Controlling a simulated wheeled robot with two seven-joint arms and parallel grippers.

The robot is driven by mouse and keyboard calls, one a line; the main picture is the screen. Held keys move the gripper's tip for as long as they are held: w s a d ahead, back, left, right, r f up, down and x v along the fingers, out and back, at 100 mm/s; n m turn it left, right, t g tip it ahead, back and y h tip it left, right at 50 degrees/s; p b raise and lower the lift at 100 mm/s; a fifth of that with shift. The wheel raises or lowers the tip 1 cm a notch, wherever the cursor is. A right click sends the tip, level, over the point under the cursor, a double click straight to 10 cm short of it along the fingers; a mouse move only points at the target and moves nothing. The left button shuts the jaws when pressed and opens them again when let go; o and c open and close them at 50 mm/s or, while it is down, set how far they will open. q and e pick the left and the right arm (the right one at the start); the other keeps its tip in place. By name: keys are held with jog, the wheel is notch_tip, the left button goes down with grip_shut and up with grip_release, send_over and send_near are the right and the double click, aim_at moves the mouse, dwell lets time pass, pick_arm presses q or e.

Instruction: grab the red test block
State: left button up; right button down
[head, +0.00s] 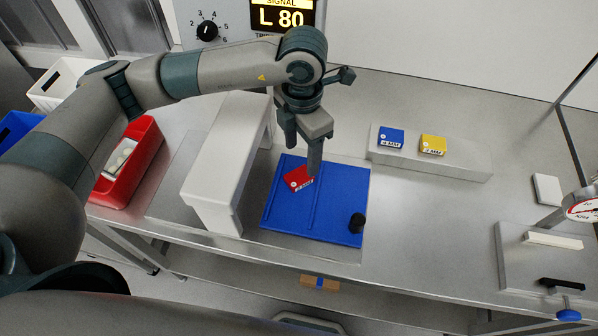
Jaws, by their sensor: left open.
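The red test block (298,179) lies on the blue mat (337,205), turned at an angle, with white lettering on its face. My left gripper (302,160) points down over the block from behind it. Its jaws are open, one finger reaching close to the block's right side. I cannot tell whether that finger touches the block. My right gripper does not show.
A blue block (391,136) and a yellow block (432,144) sit on a grey riser at the right. A black knob (357,222) stands on the mat's front right. A light grey bridge-shaped stand (222,165) is left of the mat. A red bin (150,150) lies farther left.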

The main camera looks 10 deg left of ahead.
aim_at(299, 176)
pick_arm(q)
notch_tip(299, 176, down, 3)
jog(key=shift+r+p, duration=0.1)
jog(key=shift+p, duration=0.3)
jog(key=shift+f, duration=0.2)
jog(key=shift+a+f, duration=0.1)
jog(key=shift+f, duration=0.05)
jog(key=shift+s+a+f+p, duration=0.1)
jog(key=shift+f+p, duration=0.45)
jog(key=shift+p, duration=0.3)
notch_tip(299, 176, down, 3)
jog(key=shift+a+r+p, duration=0.1)
jog(key=shift+p, duration=0.75)
jog(key=shift+f, duration=0.5)
